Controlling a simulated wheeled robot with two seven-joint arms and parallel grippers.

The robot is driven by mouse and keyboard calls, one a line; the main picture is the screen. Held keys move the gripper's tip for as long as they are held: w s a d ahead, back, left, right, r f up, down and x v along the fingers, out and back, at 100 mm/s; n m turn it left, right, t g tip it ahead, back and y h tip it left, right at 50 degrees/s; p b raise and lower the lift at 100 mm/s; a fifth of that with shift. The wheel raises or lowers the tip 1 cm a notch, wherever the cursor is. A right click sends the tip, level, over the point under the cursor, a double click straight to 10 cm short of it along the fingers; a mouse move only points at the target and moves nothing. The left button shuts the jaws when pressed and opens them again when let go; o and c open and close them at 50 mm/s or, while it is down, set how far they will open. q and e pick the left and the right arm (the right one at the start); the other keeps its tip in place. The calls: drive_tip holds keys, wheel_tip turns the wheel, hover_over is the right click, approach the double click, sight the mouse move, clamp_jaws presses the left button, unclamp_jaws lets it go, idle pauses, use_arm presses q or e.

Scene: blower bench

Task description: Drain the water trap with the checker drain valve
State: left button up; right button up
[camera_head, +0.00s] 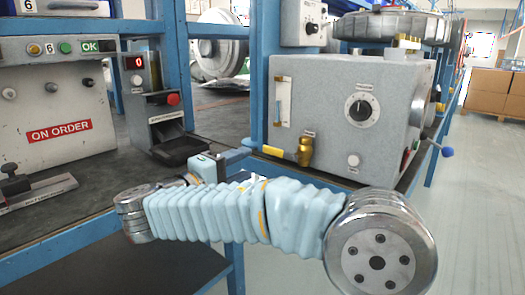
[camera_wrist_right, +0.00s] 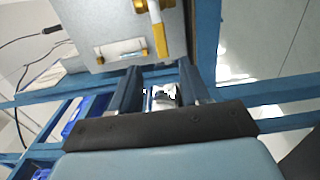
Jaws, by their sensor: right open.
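The checker is taken to be the grey box (camera_head: 345,110) with a round black dial (camera_head: 361,107) on its front. A brass fitting (camera_head: 305,152) sits low on that front, which may be the drain valve. A pale sight tube (camera_head: 283,103) is at its left edge. My right gripper (camera_head: 236,158) is left of and below the box, at the bench edge, apart from the fitting. In the right wrist view the gripper (camera_wrist_right: 160,85) is open, with a small silvery thing (camera_wrist_right: 163,95) visible beyond the gap. The box front (camera_wrist_right: 115,25) is above the fingers. My left gripper is not in view.
A blue bench frame upright (camera_head: 258,75) stands beside the box. A blue-knobbed lever (camera_head: 446,151) sticks out at the box's right. The floor (camera_head: 470,210) at right is clear.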

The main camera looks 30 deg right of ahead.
sight(271, 152)
drive_tip(key=x, duration=1.3)
clamp_jaws()
drive_tip(key=shift+f, duration=0.1)
